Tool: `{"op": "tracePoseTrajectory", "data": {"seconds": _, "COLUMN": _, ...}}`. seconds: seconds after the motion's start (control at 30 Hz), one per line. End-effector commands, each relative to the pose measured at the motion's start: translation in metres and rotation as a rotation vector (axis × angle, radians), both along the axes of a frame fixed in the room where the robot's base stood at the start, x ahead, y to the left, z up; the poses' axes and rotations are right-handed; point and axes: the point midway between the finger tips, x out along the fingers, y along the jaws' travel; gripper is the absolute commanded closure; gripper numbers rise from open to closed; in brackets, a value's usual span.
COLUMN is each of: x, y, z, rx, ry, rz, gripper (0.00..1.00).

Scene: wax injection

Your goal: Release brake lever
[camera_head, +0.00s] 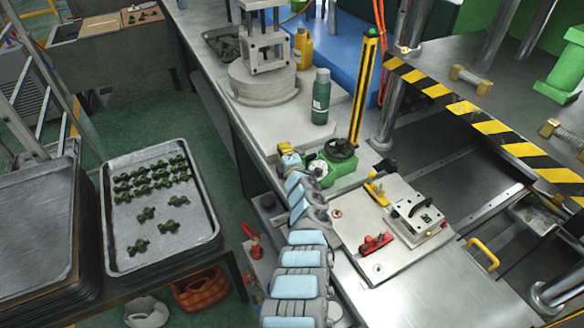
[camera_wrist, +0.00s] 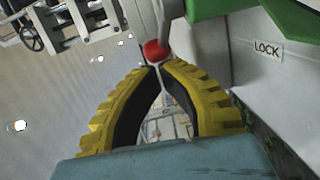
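In the wrist view a lever with a red ball knob (camera_wrist: 155,51) stands at the top centre, on a grey arm running upward. I take it for the brake lever. My gripper (camera_wrist: 162,66) has yellow ribbed fingers with black inner faces. Its tips come together right at the underside of the knob, with a narrow gap. I cannot tell whether they pinch anything. A white face labelled LOCK (camera_wrist: 268,50) is at right. In the head view my gripper (camera_head: 286,149) is beside a green device with a black handwheel (camera_head: 340,149); the knob cannot be made out there.
A green bottle (camera_head: 320,97) and a round-based press (camera_head: 263,82) stand behind on the bench. A mould plate with clamps (camera_head: 392,262) lies to the right. A yellow-black post (camera_head: 363,90) and striped beam (camera_head: 491,127) rise nearby. A tray of green parts (camera_head: 190,238) is at left.

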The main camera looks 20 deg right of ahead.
Motion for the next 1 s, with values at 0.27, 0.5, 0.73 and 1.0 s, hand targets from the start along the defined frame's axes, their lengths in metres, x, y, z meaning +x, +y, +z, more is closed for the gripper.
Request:
{"op": "tracePoseTrajectory", "data": {"seconds": 0.27, "x": -0.012, "y": 0.003, "z": -0.002, "rx": -0.004, "ry": 0.003, "rz": 0.003, "gripper": 1.00}}
{"op": "tracePoseTrajectory", "data": {"seconds": 0.5, "x": -0.020, "y": 0.004, "z": 0.009, "rx": -0.012, "ry": -0.005, "rz": 0.009, "gripper": 1.00}}
{"op": "tracePoseTrajectory", "data": {"seconds": 0.73, "x": -0.035, "y": 0.004, "z": 0.002, "rx": -0.007, "ry": 0.002, "rz": 0.004, "gripper": 1.00}}
{"op": "tracePoseTrajectory", "data": {"seconds": 1.0, "x": -0.050, "y": 0.005, "z": 0.008, "rx": -0.012, "ry": 0.000, "rz": 0.008, "gripper": 1.00}}
